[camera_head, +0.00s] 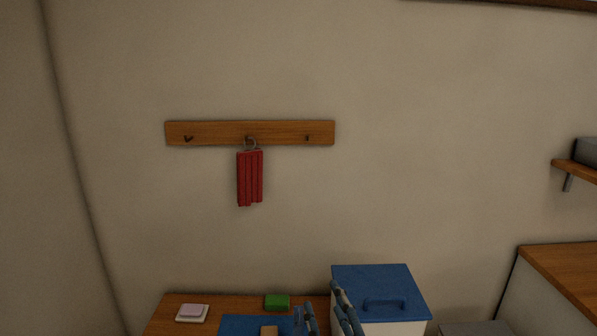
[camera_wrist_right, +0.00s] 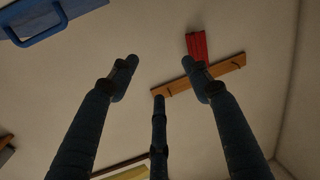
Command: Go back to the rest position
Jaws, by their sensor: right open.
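My right gripper (camera_head: 326,308) shows at the bottom of the head view, with its dark blue-grey fingers spread and nothing between them. It is in front of the blue-lidded white box and the table. In the right wrist view its fingers (camera_wrist_right: 158,78) are wide apart and empty. A red folded cloth (camera_head: 250,178) hangs from the middle hook of a wooden hook rack (camera_head: 210,133) on the wall, above and left of the gripper. The cloth (camera_wrist_right: 197,45) and rack (camera_wrist_right: 222,68) also show beyond the fingers in the wrist view. My left gripper is out of view.
A wooden table (camera_head: 162,317) holds a pink-and-white item (camera_head: 192,312), a green block (camera_head: 277,302) and a blue mat (camera_head: 240,324) with a tan block (camera_head: 268,331). The box's blue lid (camera_head: 372,280) has a handle. A wooden-topped cabinet (camera_head: 565,268) and shelf (camera_head: 575,171) stand right.

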